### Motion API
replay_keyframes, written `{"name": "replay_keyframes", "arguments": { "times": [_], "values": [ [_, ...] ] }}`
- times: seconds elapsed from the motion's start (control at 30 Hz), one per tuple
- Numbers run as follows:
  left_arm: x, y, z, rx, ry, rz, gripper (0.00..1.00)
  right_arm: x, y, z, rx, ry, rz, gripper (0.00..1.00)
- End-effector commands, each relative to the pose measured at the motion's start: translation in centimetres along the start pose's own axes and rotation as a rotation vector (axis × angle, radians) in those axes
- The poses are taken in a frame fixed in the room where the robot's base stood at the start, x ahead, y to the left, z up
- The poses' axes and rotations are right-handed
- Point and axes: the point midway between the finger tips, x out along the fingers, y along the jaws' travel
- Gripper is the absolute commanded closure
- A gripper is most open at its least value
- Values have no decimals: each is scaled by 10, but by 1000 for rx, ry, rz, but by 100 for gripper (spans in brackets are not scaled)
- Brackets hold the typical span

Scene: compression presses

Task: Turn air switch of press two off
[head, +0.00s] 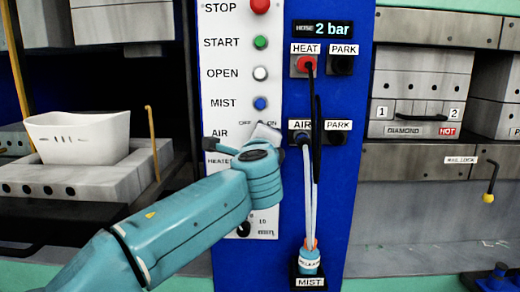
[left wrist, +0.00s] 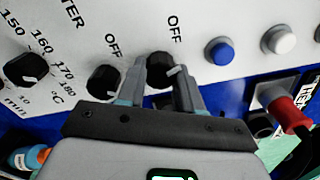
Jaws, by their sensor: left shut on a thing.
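The white control panel (head: 240,60) shows labels STOP, START, OPEN, MIST and AIR from top to bottom. My left gripper (head: 264,134) is at the AIR row and hides the air switch in the head view. In the left wrist view, the fingers of my left gripper (left wrist: 162,85) are shut on the black air switch knob (left wrist: 159,66), one on each side. The knob's white mark points up and right in that view, with an OFF label above the knob. My right gripper is not in view.
A second black knob (left wrist: 103,80) sits close beside the left finger. A blue button (left wrist: 219,50) and a white button (left wrist: 278,39) are on the other side. Hose connectors, including a red heat plug (head: 306,64), hang right of the panel. A white tub (head: 78,137) stands left.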

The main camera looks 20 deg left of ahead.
Motion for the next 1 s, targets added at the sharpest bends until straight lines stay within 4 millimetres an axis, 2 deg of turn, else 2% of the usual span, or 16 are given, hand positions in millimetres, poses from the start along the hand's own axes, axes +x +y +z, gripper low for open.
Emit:
{"name": "replay_keyframes", "arguments": {
  "times": [0.1,0.4,0.93,0.97,1.0],
  "values": [
    [0,1,-2,-67,2,-2,96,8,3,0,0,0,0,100],
    [0,-1,-1,-166,2,-2,96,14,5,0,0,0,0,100],
    [0,-2,0,-188,2,-4,96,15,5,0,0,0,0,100],
    [0,-2,0,-188,2,-4,55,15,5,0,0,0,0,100],
    [0,-2,0,-188,2,-4,42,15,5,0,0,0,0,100]
  ]
}}
